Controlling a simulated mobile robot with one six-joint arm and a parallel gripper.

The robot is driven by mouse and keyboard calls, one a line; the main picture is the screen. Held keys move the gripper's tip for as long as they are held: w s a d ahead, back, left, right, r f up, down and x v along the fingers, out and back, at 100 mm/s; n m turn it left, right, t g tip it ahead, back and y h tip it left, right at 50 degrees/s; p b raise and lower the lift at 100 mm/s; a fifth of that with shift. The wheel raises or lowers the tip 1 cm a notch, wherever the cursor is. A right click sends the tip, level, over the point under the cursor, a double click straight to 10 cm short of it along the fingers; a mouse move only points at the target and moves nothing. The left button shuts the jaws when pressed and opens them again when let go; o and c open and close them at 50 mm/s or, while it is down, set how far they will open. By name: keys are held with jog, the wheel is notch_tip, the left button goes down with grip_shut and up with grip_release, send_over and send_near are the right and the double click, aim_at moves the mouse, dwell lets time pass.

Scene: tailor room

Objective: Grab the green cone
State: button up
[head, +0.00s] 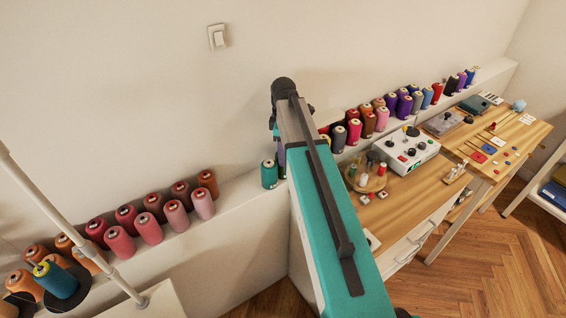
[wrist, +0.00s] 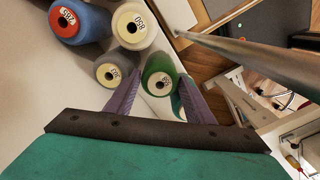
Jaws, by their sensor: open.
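A green cone (wrist: 162,63) with a pale top stands between the two purple fingers of my gripper (wrist: 159,76) in the wrist view. The fingers are apart, one on each side of it; I cannot tell whether either touches it. A strip of teal shows beside the right finger, partly hidden. In the head view a teal-green cone (head: 269,175) stands on the white ledge, just left of my arm. One purple finger (head: 282,160) shows beside it, and my arm hides the rest of the gripper. I cannot tell whether both views show the same cone.
In the wrist view a grey cone (wrist: 109,70), a white-topped cone (wrist: 132,24) and a blue cone (wrist: 88,18) stand close by on the left. Several cones line the white ledge (head: 243,205). A wooden desk (head: 405,196) with a control box (head: 405,150) is on the right.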

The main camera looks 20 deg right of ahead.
jog(key=shift+f, duration=0.4)
jog(key=shift+c, duration=0.5)
jog(key=c, duration=1.1)
